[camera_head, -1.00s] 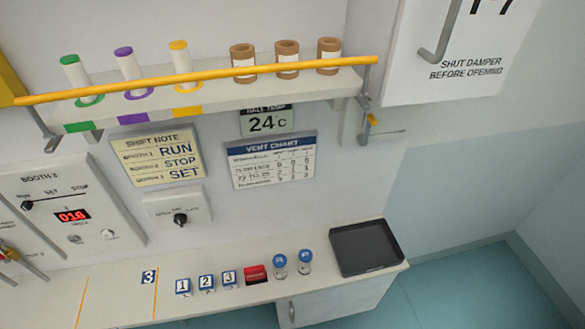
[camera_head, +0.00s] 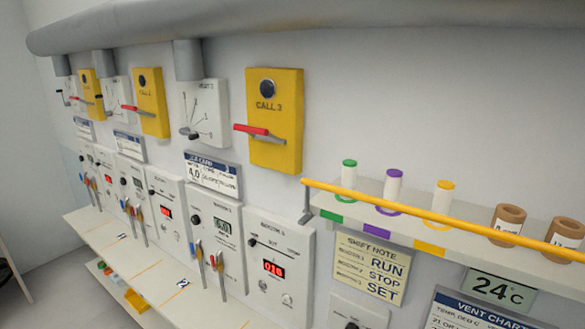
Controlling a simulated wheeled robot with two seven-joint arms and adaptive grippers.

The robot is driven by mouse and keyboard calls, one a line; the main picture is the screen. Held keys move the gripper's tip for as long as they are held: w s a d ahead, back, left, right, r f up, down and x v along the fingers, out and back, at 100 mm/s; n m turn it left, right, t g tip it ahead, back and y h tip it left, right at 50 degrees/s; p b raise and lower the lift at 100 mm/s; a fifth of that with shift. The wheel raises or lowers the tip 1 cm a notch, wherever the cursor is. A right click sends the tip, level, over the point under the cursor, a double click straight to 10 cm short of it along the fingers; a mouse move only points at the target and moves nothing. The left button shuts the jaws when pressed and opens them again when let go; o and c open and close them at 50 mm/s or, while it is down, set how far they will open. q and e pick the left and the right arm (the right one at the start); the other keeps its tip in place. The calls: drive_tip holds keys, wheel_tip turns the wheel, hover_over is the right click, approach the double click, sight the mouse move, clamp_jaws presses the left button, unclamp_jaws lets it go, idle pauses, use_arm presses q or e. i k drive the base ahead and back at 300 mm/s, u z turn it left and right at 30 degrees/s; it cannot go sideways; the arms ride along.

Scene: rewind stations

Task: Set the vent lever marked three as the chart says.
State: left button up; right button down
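The vent panel (camera_head: 204,108) whose heading appears to end in 3 is a white plate high on the wall, under a grey duct. It has fanned mark lines; its lever's black knob (camera_head: 194,136) is low on the plate. The mark labels are too small to read. The vent chart (camera_head: 478,312) is cut off at the lower right; only its heading and part of a row show. The temperature sign (camera_head: 493,287) above it reads 24 C. Neither of my grippers is in view.
A yellow CALL 3 box (camera_head: 274,118) with a red-ended handle (camera_head: 257,131) is right of the vent panel. Other vent panels and yellow boxes continue left. A yellow rail (camera_head: 430,224) fronts the spool shelf. Booth panels with levers stand above the long counter (camera_head: 170,278).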

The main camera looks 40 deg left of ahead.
sight(186, 135)
drive_tip(key=u, duration=1.9)
drive_tip(key=k, duration=0.35)
drive_tip(key=u, duration=1.7)
drive_tip(key=i, duration=0.7)
drive_tip(key=z, duration=0.65)
drive_tip(key=i, duration=0.65)
drive_tip(key=z, duration=0.5)
